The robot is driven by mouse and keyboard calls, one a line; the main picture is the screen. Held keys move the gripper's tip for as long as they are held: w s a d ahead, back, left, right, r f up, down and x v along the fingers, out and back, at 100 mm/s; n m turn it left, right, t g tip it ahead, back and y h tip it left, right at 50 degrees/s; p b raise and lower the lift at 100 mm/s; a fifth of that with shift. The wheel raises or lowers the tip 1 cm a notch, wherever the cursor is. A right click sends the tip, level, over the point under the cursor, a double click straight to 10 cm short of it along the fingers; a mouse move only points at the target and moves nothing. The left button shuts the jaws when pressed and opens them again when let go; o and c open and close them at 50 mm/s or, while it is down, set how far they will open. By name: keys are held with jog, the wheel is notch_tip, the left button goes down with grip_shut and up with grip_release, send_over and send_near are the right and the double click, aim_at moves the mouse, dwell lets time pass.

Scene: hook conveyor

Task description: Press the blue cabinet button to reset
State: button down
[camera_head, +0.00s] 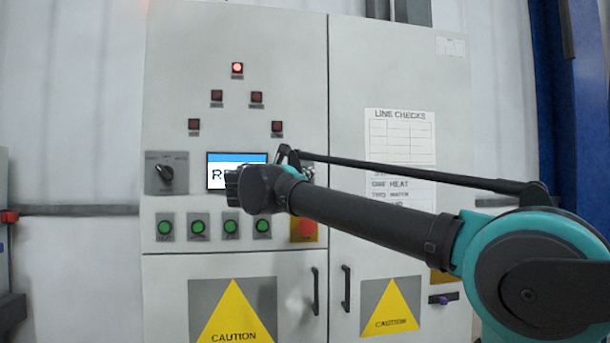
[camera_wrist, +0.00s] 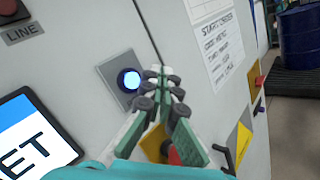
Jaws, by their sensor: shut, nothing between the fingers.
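The blue button (camera_wrist: 130,79) glows on a grey plate on the cabinet front in the wrist view. In the head view it is hidden behind my arm. My gripper (camera_wrist: 163,80) is shut and empty, with its fingertips just right of the button in the picture. Whether they touch the panel I cannot tell. The grey cabinet (camera_head: 235,40) stands straight ahead. Its screen (camera_head: 215,170) is partly covered by my wrist, and only the start of its word shows. The screen's end, reading "ET", shows in the wrist view (camera_wrist: 35,140).
A selector knob (camera_head: 166,174) sits left of the screen. Several green buttons (camera_head: 198,227) line up below it, beside a red emergency button (camera_head: 306,228) on yellow. One upper lamp (camera_head: 237,68) glows red. Door handles (camera_head: 316,290) stick out lower down.

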jog(key=shift+w+a, duration=0.25)
jog(key=shift+w, duration=0.7)
jog(key=shift+w+a, duration=0.25)
jog(key=shift+w, duration=0.7)
jog(key=shift+w+a, duration=0.15)
jog(key=shift+w, duration=0.25)
jog(key=shift+w+a, duration=0.1)
jog(key=shift+w, duration=0.3)
dwell(0.7)
jog(key=shift+s, duration=0.1)
jog(key=shift+s+d, duration=0.25)
jog(key=shift+s, duration=0.45)
jog(key=shift+s, duration=0.15)
jog(key=shift+s+d, duration=0.25)
jog(key=shift+s, duration=0.5)
jog(key=shift+s+d, duration=0.2)
jog(key=shift+s, duration=0.55)
jog(key=shift+s+d, duration=0.25)
jog(key=shift+s, duration=0.5)
